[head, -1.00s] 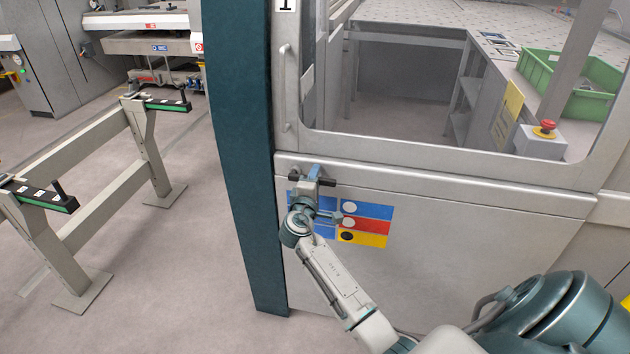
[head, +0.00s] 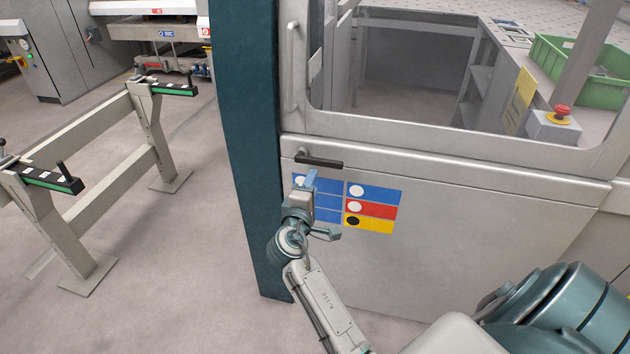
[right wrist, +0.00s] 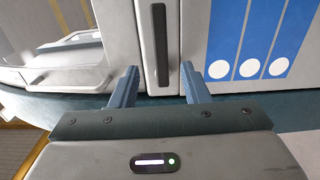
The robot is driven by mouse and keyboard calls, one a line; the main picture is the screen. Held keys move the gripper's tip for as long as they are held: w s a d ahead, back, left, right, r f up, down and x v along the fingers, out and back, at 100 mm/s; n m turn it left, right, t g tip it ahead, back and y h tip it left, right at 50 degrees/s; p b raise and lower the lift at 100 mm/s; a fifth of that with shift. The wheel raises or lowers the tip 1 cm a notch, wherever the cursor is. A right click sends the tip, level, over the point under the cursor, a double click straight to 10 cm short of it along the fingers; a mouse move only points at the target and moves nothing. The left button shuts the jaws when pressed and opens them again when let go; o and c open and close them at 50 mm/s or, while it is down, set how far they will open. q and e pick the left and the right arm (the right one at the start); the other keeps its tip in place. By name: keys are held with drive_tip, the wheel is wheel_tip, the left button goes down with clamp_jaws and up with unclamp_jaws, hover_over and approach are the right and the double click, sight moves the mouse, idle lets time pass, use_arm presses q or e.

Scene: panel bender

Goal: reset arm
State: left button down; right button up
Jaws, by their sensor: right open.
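My right gripper (head: 309,182) is in front of the machine's grey door panel, just below a black handle (head: 319,161). In the right wrist view its two blue fingers (right wrist: 158,88) are spread apart and empty. The black handle (right wrist: 159,45) stands ahead of them, between their lines and apart from both. In the head view my right arm covers part of the blue label squares. My left gripper is not in view.
Blue, red (head: 371,209) and yellow labels sit on the panel beside my right gripper. A red emergency button (head: 561,112) and a green crate (head: 572,72) are at the upper right. A dark teal post (head: 248,150) and a grey stand (head: 110,162) are to the left, with open floor between.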

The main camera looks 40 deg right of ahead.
drive_tip(key=shift+a+f, duration=0.1)
idle(0.5)
wheel_tip(320, 180, down, 23)
drive_tip(key=s+a+n+g+y, duration=0.1)
drive_tip(key=a+y, duration=0.2)
drive_tip(key=y, duration=0.2)
drive_tip(key=s+a+f+g+y, duration=0.1)
drive_tip(key=s+f+g+y, duration=0.1)
drive_tip(key=s+f, duration=0.5)
drive_tip(key=s+a+f+g+y, duration=0.1)
drive_tip(key=s+f+y, duration=0.1)
drive_tip(key=f, duration=0.8)
drive_tip(key=s+a+f+m+g+y, duration=0.1)
drive_tip(key=s+f+m+g+y, duration=0.25)
drive_tip(key=s+f, duration=1.45)
drive_tip(key=s+f+m+g, duration=0.1)
drive_tip(key=s+f+m, duration=0.1)
drive_tip(key=s, duration=0.8)
drive_tip(key=s+f+m+g, duration=0.2)
drive_tip(key=s+f+m, duration=0.1)
drive_tip(key=s, duration=0.7)
drive_tip(key=shift+s+f, duration=0.15)
drive_tip(key=shift+f, duration=0.05)
drive_tip(key=shift+d, duration=0.1)
